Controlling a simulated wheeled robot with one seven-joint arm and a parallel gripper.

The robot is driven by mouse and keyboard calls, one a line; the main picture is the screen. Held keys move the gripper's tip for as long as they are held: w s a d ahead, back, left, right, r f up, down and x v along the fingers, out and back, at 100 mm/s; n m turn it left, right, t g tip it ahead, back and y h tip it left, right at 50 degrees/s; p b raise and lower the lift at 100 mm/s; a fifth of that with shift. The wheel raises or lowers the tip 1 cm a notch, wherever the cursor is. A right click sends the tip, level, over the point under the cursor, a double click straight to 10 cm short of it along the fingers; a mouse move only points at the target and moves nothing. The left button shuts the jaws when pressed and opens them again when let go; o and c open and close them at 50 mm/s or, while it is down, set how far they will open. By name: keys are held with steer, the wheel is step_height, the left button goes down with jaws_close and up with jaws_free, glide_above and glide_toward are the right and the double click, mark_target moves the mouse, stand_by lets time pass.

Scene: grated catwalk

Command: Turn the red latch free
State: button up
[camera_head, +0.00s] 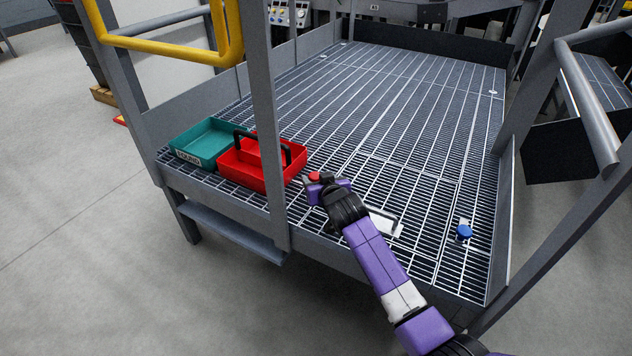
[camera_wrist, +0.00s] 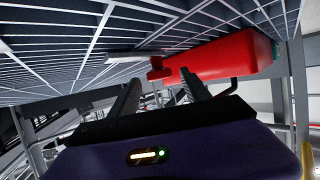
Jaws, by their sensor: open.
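The red latch (camera_head: 315,176) is a small red piece low on the grating, just right of the red tray. In the wrist view the red latch (camera_wrist: 160,70) shows between and just past my fingertips, overlapping the red tray behind it. My gripper (camera_head: 319,184) is low over the grating beside the latch, and its purple body partly hides the latch. In the wrist view my gripper (camera_wrist: 158,82) has its two dark fingers apart, with nothing held. I cannot tell whether a finger touches the latch.
The red tray (camera_head: 243,175) with a black handle stands close left of my gripper; a labelled teal tray (camera_head: 213,141) is beside it. A grey post (camera_head: 266,120) rises in front. A blue knob (camera_head: 464,231) and a pale plate with a handle (camera_head: 388,226) are to the right.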

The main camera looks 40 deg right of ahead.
steer(key=shift+x, duration=0.8)
jaws_close()
stand_by(0.9)
